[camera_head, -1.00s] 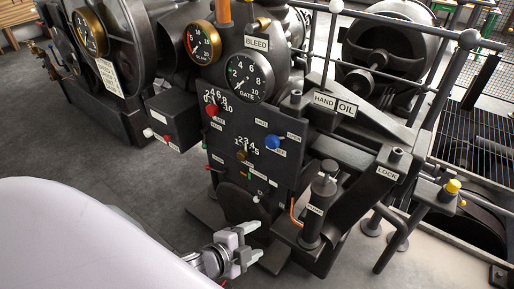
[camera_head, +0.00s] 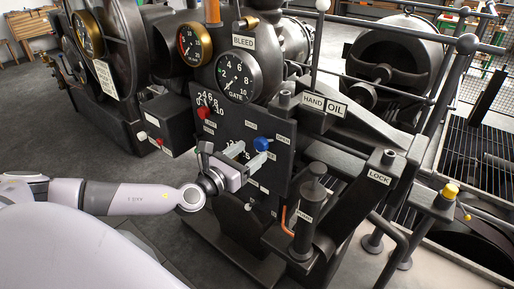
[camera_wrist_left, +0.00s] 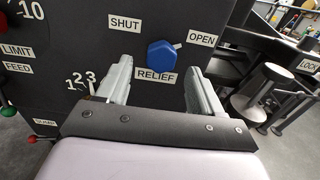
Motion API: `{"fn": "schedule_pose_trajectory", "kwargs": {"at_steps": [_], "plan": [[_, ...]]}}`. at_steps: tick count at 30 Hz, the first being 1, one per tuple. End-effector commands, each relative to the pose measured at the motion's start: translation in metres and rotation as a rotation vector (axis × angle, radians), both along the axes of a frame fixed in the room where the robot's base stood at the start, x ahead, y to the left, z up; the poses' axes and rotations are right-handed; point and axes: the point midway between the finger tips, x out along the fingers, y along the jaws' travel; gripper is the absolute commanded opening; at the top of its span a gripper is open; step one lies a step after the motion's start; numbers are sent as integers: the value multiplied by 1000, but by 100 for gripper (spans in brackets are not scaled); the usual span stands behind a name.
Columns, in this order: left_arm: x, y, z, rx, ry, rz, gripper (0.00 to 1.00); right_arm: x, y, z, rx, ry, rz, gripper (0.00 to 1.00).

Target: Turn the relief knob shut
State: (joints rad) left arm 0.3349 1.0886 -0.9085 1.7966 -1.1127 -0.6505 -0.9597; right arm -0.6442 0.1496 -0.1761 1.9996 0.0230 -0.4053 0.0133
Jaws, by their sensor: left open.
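The relief knob is a blue faceted knob (camera_head: 261,143) on the dark control panel (camera_head: 222,125). In the left wrist view the blue knob (camera_wrist_left: 162,55) sits above the RELIEF label (camera_wrist_left: 156,76), with SHUT (camera_wrist_left: 125,23) to its upper left and OPEN (camera_wrist_left: 202,38) to its upper right. A small pointer on it points toward the right. My left gripper (camera_head: 248,154) is open and empty in front of the panel, just below the knob. In the left wrist view its fingers (camera_wrist_left: 157,85) stand apart on either side of the knob's column, short of it. My right gripper is not in view.
A red knob (camera_head: 204,113) sits on the panel's upper left. A gauge marked GATE (camera_head: 236,77) is above the panel. A dark pump cylinder (camera_head: 309,205) and a LOCK lever block (camera_head: 378,177) stand to the right. Open floor lies at lower left.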

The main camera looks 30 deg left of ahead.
Motion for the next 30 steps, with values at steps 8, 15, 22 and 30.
{"fn": "schedule_pose_trajectory", "kwargs": {"at_steps": [8,15,22,30], "plan": [[32,-3,0,-3,0,0,66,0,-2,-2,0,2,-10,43],[39,-4,-1,-4,2,-1,66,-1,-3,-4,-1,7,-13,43],[39,-4,-1,-4,2,-1,44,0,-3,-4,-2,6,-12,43],[39,-4,-1,-7,3,-1,12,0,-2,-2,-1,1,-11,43]]}}
